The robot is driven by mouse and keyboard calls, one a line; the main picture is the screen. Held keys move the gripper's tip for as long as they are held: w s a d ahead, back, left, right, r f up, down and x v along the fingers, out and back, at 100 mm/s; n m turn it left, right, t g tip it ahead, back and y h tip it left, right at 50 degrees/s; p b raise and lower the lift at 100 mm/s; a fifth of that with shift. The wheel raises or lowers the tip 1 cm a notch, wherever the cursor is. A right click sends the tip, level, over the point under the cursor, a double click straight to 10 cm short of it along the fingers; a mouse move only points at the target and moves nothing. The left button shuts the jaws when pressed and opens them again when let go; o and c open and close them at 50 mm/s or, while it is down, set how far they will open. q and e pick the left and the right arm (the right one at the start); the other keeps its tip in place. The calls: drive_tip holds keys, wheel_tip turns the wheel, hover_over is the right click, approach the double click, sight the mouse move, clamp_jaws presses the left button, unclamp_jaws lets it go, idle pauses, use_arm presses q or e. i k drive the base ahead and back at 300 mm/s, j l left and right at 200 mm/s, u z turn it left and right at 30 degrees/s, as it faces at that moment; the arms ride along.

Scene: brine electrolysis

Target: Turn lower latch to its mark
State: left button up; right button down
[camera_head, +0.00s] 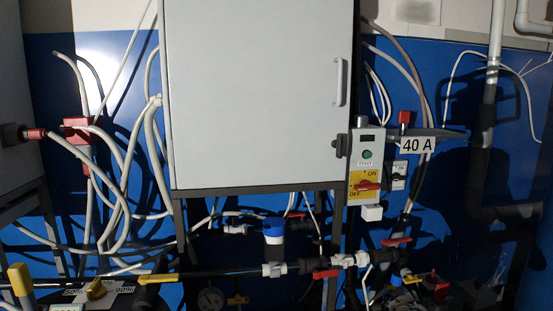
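A large pale grey cabinet (255,95) with a flat, closed-looking door fills the upper middle. A light vertical handle (340,82) is on the door's right side. Below it, at the door's lower right edge, is a small dark latch-like part (341,146), right beside the control box. It is too small to tell its exact angle, and I cannot make out a mark for it. No upper latch shows; the cabinet's top is cut off by the frame. Neither of my grippers is in view.
A control box (366,150) with a green button and red-yellow switch stands close right of the latch, by a "40 A" sign (416,144). Loose white hoses (120,190) hang left. Pipes with red-handled valves (326,274) and a blue-capped part (273,226) lie below.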

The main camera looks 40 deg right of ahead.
sight(339, 144)
drive_tip(key=z, duration=1.65)
